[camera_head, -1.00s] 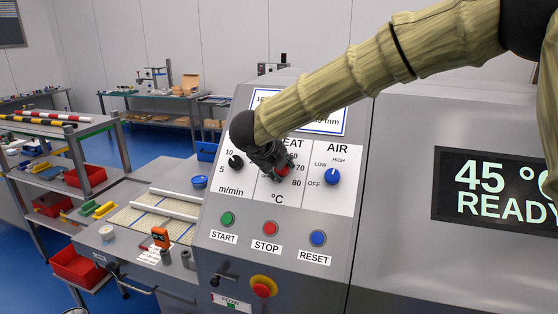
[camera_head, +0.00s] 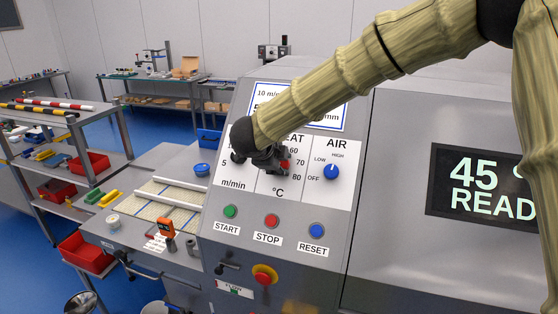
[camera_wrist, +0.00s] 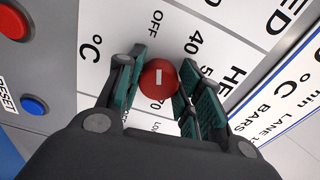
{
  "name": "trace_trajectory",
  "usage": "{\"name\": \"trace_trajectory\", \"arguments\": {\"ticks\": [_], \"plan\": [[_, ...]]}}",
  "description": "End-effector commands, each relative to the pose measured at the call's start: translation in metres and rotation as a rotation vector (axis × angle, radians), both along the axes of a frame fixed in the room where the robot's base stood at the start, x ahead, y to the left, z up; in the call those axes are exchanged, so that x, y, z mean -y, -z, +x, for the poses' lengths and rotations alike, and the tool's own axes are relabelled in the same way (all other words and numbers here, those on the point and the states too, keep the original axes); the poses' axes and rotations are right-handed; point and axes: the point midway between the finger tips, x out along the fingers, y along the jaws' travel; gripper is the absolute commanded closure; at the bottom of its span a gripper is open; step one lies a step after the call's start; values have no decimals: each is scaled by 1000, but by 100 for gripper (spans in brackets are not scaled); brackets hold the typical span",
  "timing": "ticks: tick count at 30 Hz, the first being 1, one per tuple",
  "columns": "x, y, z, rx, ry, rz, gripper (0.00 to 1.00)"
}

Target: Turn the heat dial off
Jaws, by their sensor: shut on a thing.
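The heat dial (camera_wrist: 159,77) is a round red knob with a short white mark. In the wrist view it sits between the two green-padded fingers of my gripper (camera_wrist: 160,83), which is shut on it. The white mark lies along the line toward the OFF print above it; which end is the pointer I cannot tell. In the head view my gripper (camera_head: 280,164) is at the HEAT panel (camera_head: 272,187), with a bit of the red dial (camera_head: 285,166) showing. My gripper and arm hide part of the scale there; 60, 70 and 80 show.
The blue air dial (camera_head: 331,171) is close on the right. The black m/min dial (camera_head: 237,157) is close on the left. Green START (camera_head: 230,211), red STOP (camera_head: 271,221) and blue RESET (camera_head: 317,230) buttons are below. The display (camera_head: 490,185) reads 45 and READY, partly covered by my arm.

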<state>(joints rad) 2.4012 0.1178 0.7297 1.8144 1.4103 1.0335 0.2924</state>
Motion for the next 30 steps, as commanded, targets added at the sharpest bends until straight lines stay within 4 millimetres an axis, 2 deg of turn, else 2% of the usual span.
{"name": "trace_trajectory", "arguments": {"ticks": [13,14,17,30], "plan": [[0,0,0,-2,-7,-7,88],[0,0,0,-2,-6,-7,60],[0,0,0,-2,-6,-7,42],[-2,-5,-4,0,-6,-6,42]]}}
